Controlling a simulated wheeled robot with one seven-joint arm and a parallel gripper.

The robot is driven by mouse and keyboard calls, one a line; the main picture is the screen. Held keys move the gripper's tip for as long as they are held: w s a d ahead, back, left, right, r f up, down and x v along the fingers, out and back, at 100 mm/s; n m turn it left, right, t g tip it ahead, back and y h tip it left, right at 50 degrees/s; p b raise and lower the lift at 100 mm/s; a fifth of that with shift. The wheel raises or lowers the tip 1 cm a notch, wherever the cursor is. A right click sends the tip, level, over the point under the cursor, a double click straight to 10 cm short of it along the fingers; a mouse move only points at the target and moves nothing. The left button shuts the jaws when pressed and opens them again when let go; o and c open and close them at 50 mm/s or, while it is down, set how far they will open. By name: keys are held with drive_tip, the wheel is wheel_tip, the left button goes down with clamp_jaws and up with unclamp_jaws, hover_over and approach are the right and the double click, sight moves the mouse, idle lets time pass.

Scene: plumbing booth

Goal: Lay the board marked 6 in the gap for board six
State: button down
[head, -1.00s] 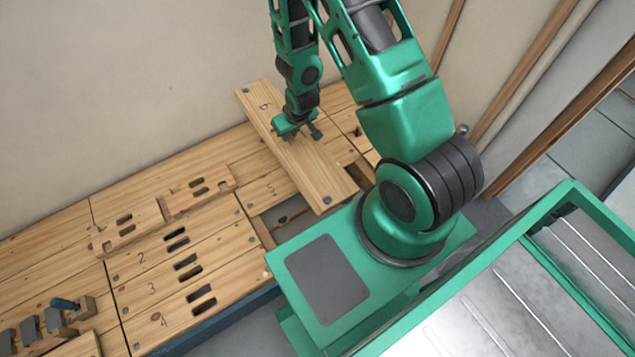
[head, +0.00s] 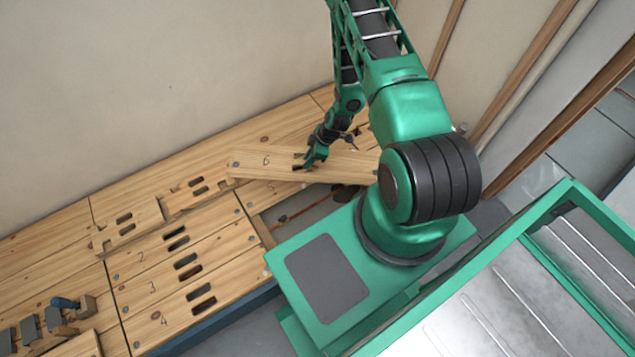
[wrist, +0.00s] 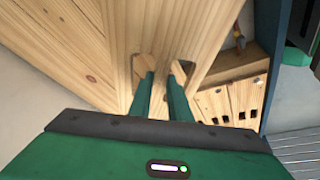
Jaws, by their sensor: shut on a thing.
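The board marked 6 (head: 250,162) is a pale wooden plank, raised above the floor boards and lying nearly level across the head view. My gripper (head: 308,164) is shut on it at the slots near its middle. In the wrist view the fingers (wrist: 160,82) reach into two slots of the board (wrist: 175,30). The open gap (head: 308,213) in the floor shows a pipe below, just nearer than the held board. The board and my arm hide part of the floor behind, so the gap's full outline is unclear.
The board marked 5 (head: 262,193) lies left of the opening. Slotted boards marked 2, 3 and 4 (head: 190,285) lie farther left. Two slotted wooden pieces (head: 130,225) sit beside them. A wall (head: 150,80) runs behind; wooden posts (head: 520,100) stand at right.

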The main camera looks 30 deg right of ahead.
drive_tip(key=s+f+n+g, duration=0.1)
drive_tip(key=s+f+n, duration=0.1)
drive_tip(key=f, duration=0.6)
drive_tip(key=s+d+f+n+g, duration=0.1)
drive_tip(key=s+f+n, duration=0.2)
drive_tip(key=f+n, duration=0.2)
drive_tip(key=shift+d+f+g+y, duration=0.3)
drive_tip(key=shift+f+g, duration=0.1)
drive_tip(key=shift+f, duration=1.05)
drive_tip(key=shift+f, duration=1.7)
drive_tip(key=c, duration=1.6)
unclamp_jaws()
drive_tip(key=shift+o, duration=0.2)
drive_tip(key=v, duration=1)
drive_tip(key=shift+d+r, duration=0.25)
drive_tip(key=shift+w, duration=0.1)
